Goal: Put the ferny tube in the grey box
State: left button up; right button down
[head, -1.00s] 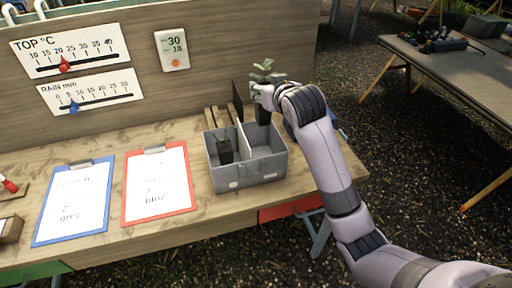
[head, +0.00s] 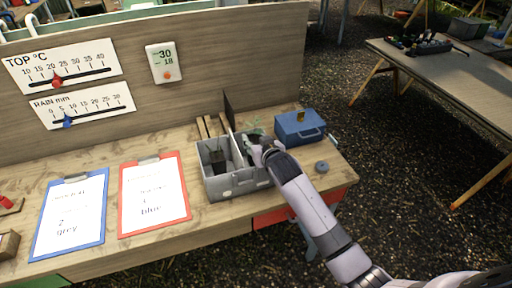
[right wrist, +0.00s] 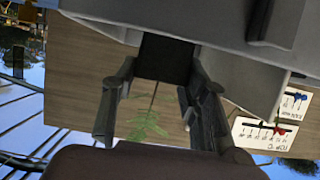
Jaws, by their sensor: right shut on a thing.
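The grey box (head: 233,189) stands on the workbench and a divider splits it into two compartments. A black tube (head: 218,160) stands in its left compartment. My right gripper (head: 257,146) is at the right compartment, shut on the ferny tube. The green fronds (head: 256,131) show just above the gripper; the arm hides most of the tube. In the right wrist view the dark tube (right wrist: 165,60) sits between both fingers, with the fern (right wrist: 147,122) below it in the picture. Its far end passes behind the box's grey wall (right wrist: 225,72). My left gripper is not in view.
A blue box (head: 297,133) and a small grey disc (head: 321,166) lie right of the grey box. Blue (head: 70,216) and red (head: 154,195) clipboards lie to its left. A wooden back panel (head: 210,75) with gauges rises behind. Another table (head: 450,80) stands at far right.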

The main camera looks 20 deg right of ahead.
notch_tip(320, 180, down, 3)
jog(key=shift+r, duration=0.15)
jog(key=shift+f, duration=0.35)
jog(key=c, duration=1.2)
grip_release()
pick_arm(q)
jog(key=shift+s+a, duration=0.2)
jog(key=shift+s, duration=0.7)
